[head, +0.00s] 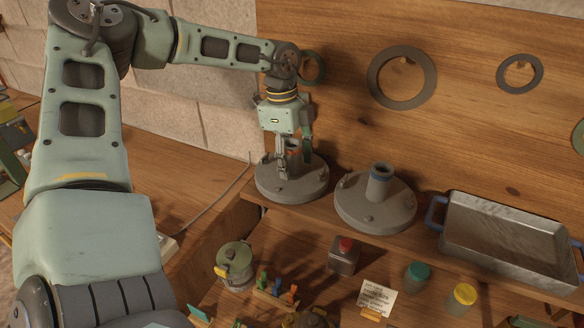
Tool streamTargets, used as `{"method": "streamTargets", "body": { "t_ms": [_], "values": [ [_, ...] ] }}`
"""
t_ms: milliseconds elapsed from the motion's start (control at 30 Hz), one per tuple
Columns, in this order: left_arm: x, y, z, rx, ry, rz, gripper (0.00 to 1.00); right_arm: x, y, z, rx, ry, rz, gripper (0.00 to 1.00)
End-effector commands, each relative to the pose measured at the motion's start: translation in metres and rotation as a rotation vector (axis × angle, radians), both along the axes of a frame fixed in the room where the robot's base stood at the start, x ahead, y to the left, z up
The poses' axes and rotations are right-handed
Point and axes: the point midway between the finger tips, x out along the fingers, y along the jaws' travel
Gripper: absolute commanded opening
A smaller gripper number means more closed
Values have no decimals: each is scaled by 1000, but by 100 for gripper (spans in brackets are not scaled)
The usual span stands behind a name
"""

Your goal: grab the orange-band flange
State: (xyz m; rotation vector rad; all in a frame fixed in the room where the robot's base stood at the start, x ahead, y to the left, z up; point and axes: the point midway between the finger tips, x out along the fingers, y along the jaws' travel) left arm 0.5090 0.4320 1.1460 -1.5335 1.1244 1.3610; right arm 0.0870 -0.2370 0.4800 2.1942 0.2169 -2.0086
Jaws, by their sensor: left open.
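The orange-band flange (300,187) is a grey disc with bolts and an upright neck, on the wooden shelf below the wall board. A bit of its orange-red band shows at the top of the neck between my fingers. My left gripper (293,158) points down over this flange. It is open, with one finger on each side of the neck, which it partly hides. I cannot tell whether a finger touches the neck. My right gripper is not in view.
A blue-band flange (376,212) stands close on the right. Farther right is a metal tray (508,240) with blue handles. Ring gaskets (372,78) hang on the board behind. A lidded pot (235,262), a red-capped bottle (343,256) and small jars stand lower in front.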

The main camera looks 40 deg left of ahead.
Motion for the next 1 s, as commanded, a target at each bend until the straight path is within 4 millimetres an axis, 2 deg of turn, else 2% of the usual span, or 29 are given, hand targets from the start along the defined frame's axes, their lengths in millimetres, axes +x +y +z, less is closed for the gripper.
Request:
{"method": "streamTargets", "body": {
  "t_ms": [167,733,1000],
  "values": [
    [0,0,0,0,-1,0,49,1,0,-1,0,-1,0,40],
    [0,0,0,0,0,0,0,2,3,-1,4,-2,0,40],
    [1,-1,1,-1,-3,-1,0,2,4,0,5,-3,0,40]
  ]
}}
